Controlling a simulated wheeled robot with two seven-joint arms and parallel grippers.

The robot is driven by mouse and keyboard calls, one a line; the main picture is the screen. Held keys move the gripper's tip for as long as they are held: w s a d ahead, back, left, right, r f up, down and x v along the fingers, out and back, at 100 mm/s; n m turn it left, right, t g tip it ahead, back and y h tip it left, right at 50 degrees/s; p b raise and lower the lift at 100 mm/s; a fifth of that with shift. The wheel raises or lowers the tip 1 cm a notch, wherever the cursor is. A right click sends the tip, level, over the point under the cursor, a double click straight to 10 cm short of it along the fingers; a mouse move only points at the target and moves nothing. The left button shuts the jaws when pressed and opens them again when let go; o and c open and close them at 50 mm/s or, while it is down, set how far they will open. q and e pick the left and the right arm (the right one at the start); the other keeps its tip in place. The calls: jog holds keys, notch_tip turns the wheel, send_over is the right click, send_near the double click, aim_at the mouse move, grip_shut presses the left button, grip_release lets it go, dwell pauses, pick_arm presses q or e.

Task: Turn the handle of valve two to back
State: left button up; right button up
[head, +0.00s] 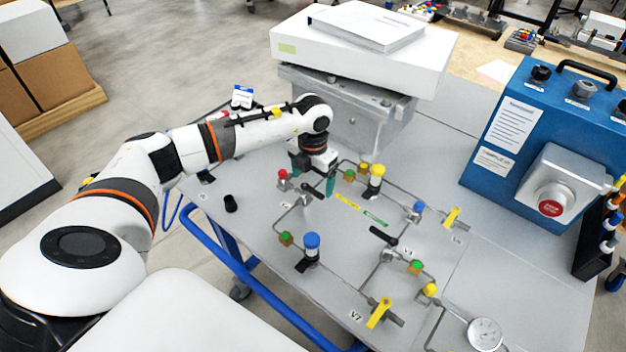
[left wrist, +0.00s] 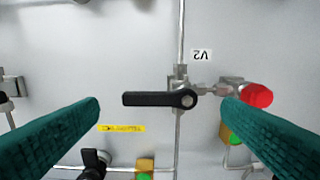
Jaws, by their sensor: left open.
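Valve two has a black lever handle (left wrist: 155,98) on a metal body. In the left wrist view the handle points left from its pivot, and an upside-down V2 label (left wrist: 201,55) sits above it. My left gripper (left wrist: 162,104) is open, its two teal fingers on either side of the handle, with clear gaps to both. In the head view my left gripper (head: 313,182) hangs over valve two at the panel's left part, and the fingers partly hide it. Whether the fingertips are level with the handle is hard to tell. My right gripper is not in view.
A red knob (left wrist: 257,96) stands close to the right finger, joined to the valve by a fitting. Other valves include a black lever (head: 383,236) and a yellow lever (head: 379,312). A blue-capped post (head: 311,246) stands in front. A grey metal block (head: 352,118) stands behind.

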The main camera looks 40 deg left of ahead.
aim_at(313, 191)
pick_arm(q)
jog(key=shift+f, duration=1.25)
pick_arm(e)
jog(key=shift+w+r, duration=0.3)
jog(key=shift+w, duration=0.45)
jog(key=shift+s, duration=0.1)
pick_arm(q)
jog(key=shift+c, duration=0.9)
jog(key=c, duration=0.8)
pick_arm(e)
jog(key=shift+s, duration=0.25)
